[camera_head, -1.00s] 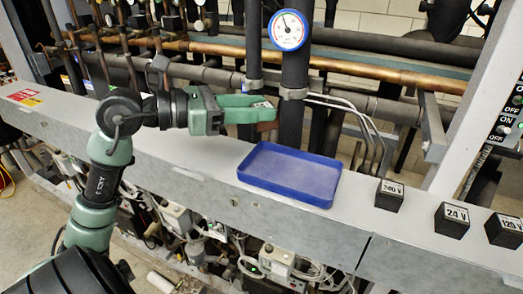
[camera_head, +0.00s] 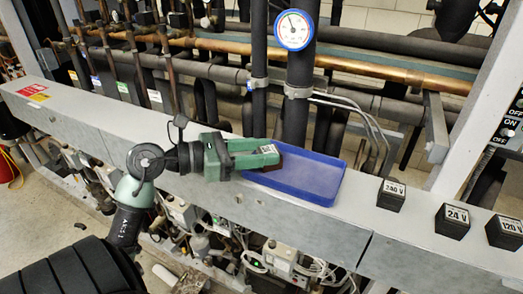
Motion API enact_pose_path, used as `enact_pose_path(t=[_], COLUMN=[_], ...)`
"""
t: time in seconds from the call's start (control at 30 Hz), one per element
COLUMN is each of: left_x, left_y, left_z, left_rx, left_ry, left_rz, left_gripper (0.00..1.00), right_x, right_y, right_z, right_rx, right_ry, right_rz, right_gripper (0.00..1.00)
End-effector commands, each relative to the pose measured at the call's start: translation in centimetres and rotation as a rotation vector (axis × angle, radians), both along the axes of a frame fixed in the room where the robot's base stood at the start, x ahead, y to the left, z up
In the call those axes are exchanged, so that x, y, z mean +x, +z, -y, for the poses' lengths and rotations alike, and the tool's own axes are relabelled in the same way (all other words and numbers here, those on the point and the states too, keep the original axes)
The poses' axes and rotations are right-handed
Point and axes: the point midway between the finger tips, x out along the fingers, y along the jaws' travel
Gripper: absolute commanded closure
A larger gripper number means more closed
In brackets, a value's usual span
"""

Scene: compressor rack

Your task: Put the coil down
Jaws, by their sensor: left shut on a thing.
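My left gripper (camera_head: 268,158) comes in from the left, low over the left part of the blue tray (camera_head: 325,188). It is shut on the coil, which the green fingers mostly hide. A small pale label (camera_head: 267,149) and a dark reddish-brown part show at the fingertips. I cannot tell whether the coil touches the tray floor. The tray lies on the grey beam (camera_head: 395,240), and the part of its floor that shows is empty. My right gripper is not in view.
Black blocks marked 240 V (camera_head: 391,195), 24 V (camera_head: 452,221) and 120 V (camera_head: 504,232) stand on the beam to the right. A dark vertical pipe with a gauge (camera_head: 294,30) rises just behind the tray. Wiring hangs below the beam's front edge.

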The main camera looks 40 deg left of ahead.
Motion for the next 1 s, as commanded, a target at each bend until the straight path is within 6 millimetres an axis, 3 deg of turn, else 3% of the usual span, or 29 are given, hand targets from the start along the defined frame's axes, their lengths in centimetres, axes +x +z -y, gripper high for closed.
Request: enact_pose_path(t=[0.07,0.1,0.17,0.2,0.6,1.0], left_x=[0.0,0.0,0.0,0.0,-0.2,-6.3], left_y=[-0.3,-0.3,-0.2,-0.2,0.1,0.7], left_z=[0.0,0.0,0.0,0.0,-0.1,-3.9], left_rx=[0.000,0.000,0.000,0.000,0.000,0.002], left_ry=[0.000,0.000,0.000,0.000,0.000,0.002], left_rz=[0.001,0.000,0.000,0.000,0.000,0.000], left_gripper=[1.00,0.57,0.41,0.38,0.38,0.38], right_x=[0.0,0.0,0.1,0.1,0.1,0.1], right_y=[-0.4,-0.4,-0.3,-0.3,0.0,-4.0], right_z=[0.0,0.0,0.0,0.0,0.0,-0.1], right_rx=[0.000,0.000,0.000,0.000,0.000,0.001], right_ry=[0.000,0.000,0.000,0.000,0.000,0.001], right_rz=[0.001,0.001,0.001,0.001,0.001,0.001], right_gripper=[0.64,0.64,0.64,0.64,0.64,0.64])
